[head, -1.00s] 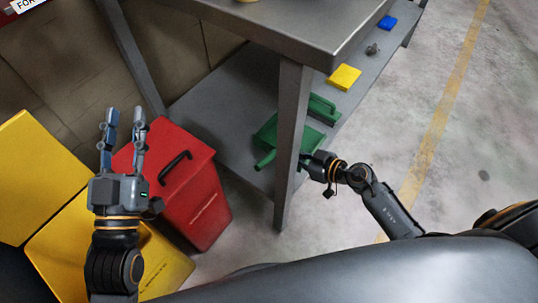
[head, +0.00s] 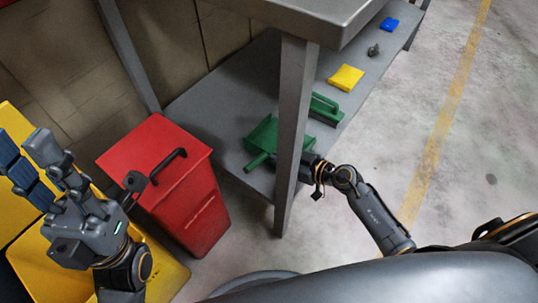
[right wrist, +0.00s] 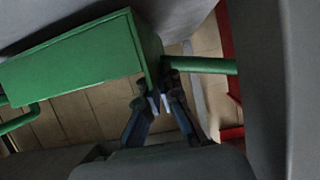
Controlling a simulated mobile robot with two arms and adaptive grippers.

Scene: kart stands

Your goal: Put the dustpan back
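The green dustpan (head: 265,137) is on the grey lower shelf of the table, its handle (head: 257,161) pointing to the front left. The table leg hides its right part in the head view. In the right wrist view the dustpan (right wrist: 85,62) fills the upper left, with its handle (right wrist: 205,65) running right. My right gripper (head: 308,162) reaches in beside the leg, which hides its fingertips. In the right wrist view its fingertips (right wrist: 164,98) are close together just below the handle's root; I cannot tell whether they grip it. My left gripper (head: 28,148) is open and empty at the left.
The table leg (head: 291,140) stands close to my right gripper. A green brush (head: 325,108), a yellow item (head: 346,78), a small grey item (head: 373,50) and a blue item (head: 389,24) lie along the shelf (head: 215,110). A red bin (head: 200,205) and a yellow bin (head: 168,268) stand left.

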